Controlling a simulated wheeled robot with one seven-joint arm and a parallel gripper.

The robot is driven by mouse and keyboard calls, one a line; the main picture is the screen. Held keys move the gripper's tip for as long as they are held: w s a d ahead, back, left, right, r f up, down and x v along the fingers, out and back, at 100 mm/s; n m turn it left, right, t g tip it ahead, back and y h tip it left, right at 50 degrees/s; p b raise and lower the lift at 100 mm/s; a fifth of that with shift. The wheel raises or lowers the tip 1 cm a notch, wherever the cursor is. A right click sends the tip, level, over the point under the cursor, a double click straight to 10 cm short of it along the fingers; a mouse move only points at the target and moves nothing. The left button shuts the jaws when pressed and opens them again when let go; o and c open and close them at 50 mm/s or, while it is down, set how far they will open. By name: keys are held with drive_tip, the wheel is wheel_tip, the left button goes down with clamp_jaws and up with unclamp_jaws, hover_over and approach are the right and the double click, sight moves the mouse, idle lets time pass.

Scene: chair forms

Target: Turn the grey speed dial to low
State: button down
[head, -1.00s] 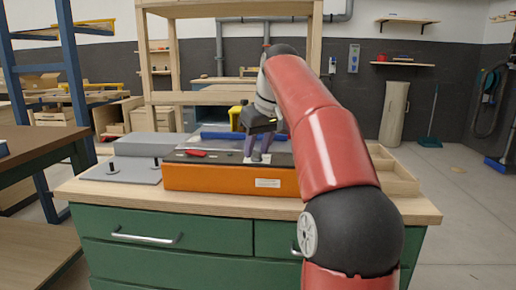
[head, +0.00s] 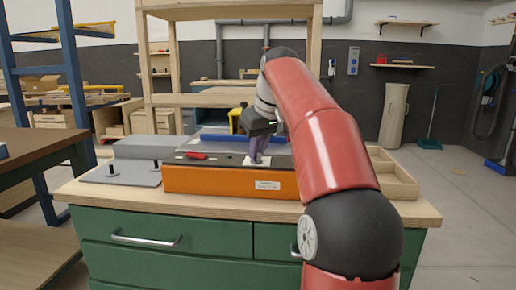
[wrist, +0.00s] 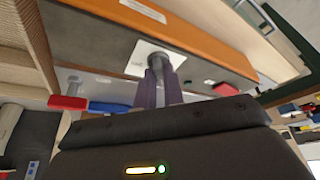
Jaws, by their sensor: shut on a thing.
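The grey speed dial (wrist: 180,62) sits on a white plate (wrist: 145,58) on the dark top of an orange machine (head: 230,181). My gripper (wrist: 165,78) is shut on the dial, its purple fingers on either side of it. In the head view my gripper (head: 258,157) reaches down to the white plate from above, and its fingers mostly hide the dial. The dial's pointer and the small markings on the plate cannot be read.
A red part (head: 196,155) lies on the machine top left of the dial, and a blue bar (head: 225,138) runs behind. A grey plate with black knobs (head: 125,174) is at left. A wooden tray (head: 392,172) is at right.

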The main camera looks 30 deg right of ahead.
idle(0.7)
drive_tip(key=c, duration=1.5)
unclamp_jaws()
drive_tip(key=shift+p+v, duration=1.25)
drive_tip(key=shift+v, duration=2.65)
